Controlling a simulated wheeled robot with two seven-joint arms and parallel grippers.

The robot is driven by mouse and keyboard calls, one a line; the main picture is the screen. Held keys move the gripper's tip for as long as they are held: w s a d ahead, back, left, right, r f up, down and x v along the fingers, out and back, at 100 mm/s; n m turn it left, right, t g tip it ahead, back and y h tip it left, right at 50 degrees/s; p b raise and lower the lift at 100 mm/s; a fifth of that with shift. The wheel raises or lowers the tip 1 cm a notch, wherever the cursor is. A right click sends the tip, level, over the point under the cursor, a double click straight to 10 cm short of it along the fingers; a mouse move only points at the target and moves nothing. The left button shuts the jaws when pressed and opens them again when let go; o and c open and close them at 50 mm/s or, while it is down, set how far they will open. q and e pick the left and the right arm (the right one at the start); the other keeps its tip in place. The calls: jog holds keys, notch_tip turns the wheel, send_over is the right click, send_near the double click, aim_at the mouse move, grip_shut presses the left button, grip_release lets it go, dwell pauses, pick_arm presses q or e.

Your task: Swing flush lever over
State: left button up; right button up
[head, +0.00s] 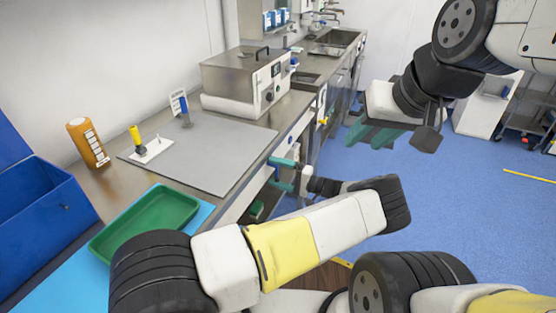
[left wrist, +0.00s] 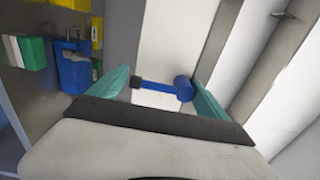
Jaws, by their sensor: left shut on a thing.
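The flush lever (left wrist: 160,85) shows in the left wrist view as a blue bar with a round blue knob at its right end and a black tip at its left end. It lies between the teal fingers of my left gripper (left wrist: 158,95), which is shut on it. Exact finger contact is hard to see. In the head view my left gripper (head: 282,174) is at the counter's front side, and the lever cannot be made out there. My right gripper (head: 372,133) hangs over the floor, open and empty, away from the counter.
A green tray (head: 103,246) and a blue bin (head: 82,203) are at the left. A grey mat (head: 220,173), orange bottle (head: 76,127) and steel box (head: 215,78) are on the counter. A yellow valve handle (head: 323,121) sticks out beyond my left gripper.

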pick_arm(q)
jog(key=shift+s+a+f, duration=0.1)
jog(key=shift+s+f, duration=0.05)
jog(key=shift+f, duration=0.3)
jog(key=o, duration=1.9)
jog(key=shift+v, duration=4)
jog(key=shift+r+g, duration=0.15)
jog(key=shift+g, duration=0.15)
